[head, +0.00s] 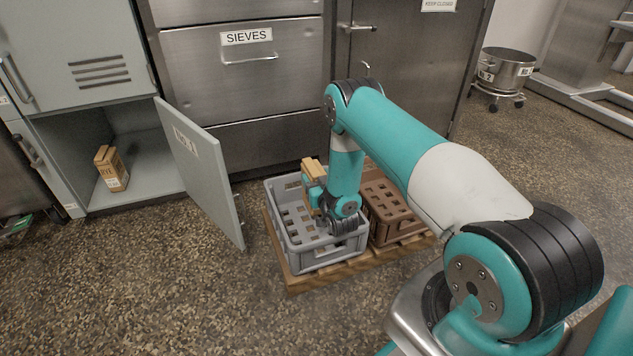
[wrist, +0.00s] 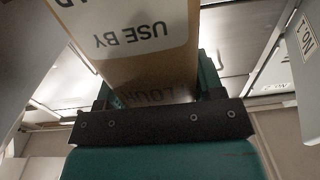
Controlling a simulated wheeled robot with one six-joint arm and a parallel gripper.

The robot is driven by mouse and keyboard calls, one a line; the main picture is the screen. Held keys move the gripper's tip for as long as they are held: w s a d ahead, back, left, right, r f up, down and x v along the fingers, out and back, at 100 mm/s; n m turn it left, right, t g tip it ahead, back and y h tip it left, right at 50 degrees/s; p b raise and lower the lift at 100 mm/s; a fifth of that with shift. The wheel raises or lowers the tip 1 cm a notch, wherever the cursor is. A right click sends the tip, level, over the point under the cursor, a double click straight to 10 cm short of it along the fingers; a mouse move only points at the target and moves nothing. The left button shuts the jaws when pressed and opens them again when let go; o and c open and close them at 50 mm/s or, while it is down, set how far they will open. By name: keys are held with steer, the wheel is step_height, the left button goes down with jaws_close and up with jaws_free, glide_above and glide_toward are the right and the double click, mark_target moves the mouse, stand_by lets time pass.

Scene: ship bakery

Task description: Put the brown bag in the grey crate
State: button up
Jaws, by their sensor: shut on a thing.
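My arm hides part of the crate's right side.
A brown crate (head: 385,203) stands right of the grey one on the same wooden pallet (head: 300,284). Another brown bag (head: 112,168), marked RYE, stands in the open cupboard (head: 80,127). The cupboard door (head: 200,170) juts out left of the crates. Speckled floor in front is clear.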

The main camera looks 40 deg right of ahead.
steer(key=shift+r, duration=0.1)
steer(key=shift+f+b, duration=0.3)
steer(key=shift+f, duration=0.25)
steer(key=o, duration=1.4)
steer(key=shift+f, duration=0.15)
steer(key=shift+o, duration=0.2)
